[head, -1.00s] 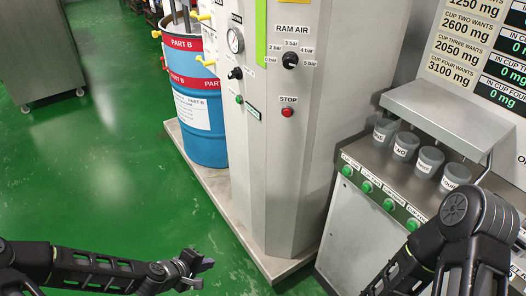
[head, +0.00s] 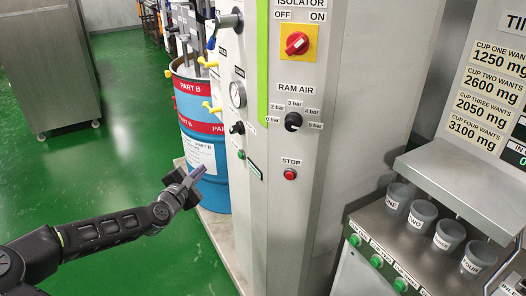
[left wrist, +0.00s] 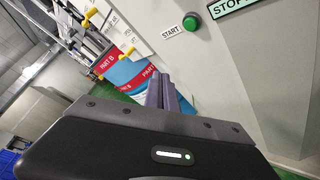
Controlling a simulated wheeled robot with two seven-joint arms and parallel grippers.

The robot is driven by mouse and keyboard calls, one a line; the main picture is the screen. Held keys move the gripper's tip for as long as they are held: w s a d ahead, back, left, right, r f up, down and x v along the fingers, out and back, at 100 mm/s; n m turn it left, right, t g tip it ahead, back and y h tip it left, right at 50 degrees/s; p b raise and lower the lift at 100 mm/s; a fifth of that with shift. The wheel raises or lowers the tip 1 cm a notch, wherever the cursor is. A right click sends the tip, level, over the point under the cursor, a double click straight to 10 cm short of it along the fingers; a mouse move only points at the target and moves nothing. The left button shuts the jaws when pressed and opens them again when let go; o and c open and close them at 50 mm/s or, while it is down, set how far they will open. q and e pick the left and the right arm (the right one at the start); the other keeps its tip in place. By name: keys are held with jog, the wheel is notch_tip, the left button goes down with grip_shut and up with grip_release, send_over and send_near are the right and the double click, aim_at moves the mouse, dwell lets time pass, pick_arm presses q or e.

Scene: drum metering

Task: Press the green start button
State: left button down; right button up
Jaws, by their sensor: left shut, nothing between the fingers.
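The green start button (head: 241,154) is on the narrow left face of the grey cabinet, below a black knob. In the left wrist view the green button (left wrist: 191,22) shows near the top, beside its START label (left wrist: 171,31). My left gripper (head: 200,172) is shut and empty, in front of the blue drum in the head view. It is left of and a little below the button, apart from it. In the left wrist view its closed fingers (left wrist: 162,92) appear below the button. My right gripper is out of view.
A red stop button (head: 290,174) is on the cabinet's front, under the ram air knob (head: 293,121). The blue Part B drum (head: 203,125) stands behind my gripper. Several cups and other green buttons (head: 377,261) are at the right. Green floor is open at the left.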

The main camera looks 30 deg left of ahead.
aim_at(240, 155)
pick_arm(q)
jog(key=n, duration=0.1)
jog(key=w+n, duration=0.1)
jog(key=n, duration=0.1)
jog(key=shift+r, duration=0.3)
jog(key=w+d+b, duration=0.3)
jog(key=w+d, duration=0.2)
jog(key=w, duration=0.2)
jog(key=shift+b, duration=0.3)
jog(key=shift+w+d, duration=0.1)
jog(key=shift+w, duration=0.05)
dwell(1.9)
jog(key=shift+w+d, duration=0.2)
jog(key=shift+w, duration=0.1)
